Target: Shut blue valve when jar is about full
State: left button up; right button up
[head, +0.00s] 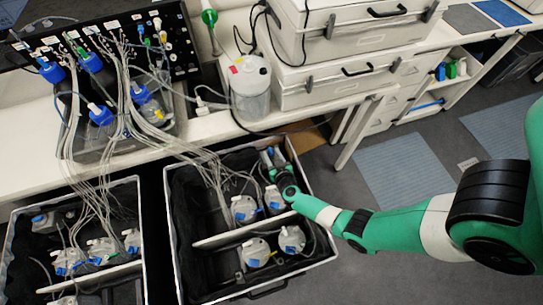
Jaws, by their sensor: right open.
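A large translucent white jar (262,100) stands on the bench, and I cannot tell its fill level. Smaller clear jars with white lids and blue parts stand in the right black crate (172,232), including one jar (243,209), another (292,240) and a third (256,252). A jar with a blue part (274,198) stands just below my right gripper (268,157). The right gripper is open over the crate's back right part, its fingers small and dark. I cannot tell which blue part is the valve. My left gripper is out of view.
A left black crate (140,215) holds more jars. Tubes run from both crates to a black rack (185,55) with blue-capped bottles (102,115). White cases (345,80) stack on the bench (215,127). Open floor lies right of the crates.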

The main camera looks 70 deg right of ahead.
jog(key=shift+w+d+f, duration=0.15)
jog(key=shift+w+d, duration=0.1)
jog(key=shift+d, duration=0.1)
grip_shut()
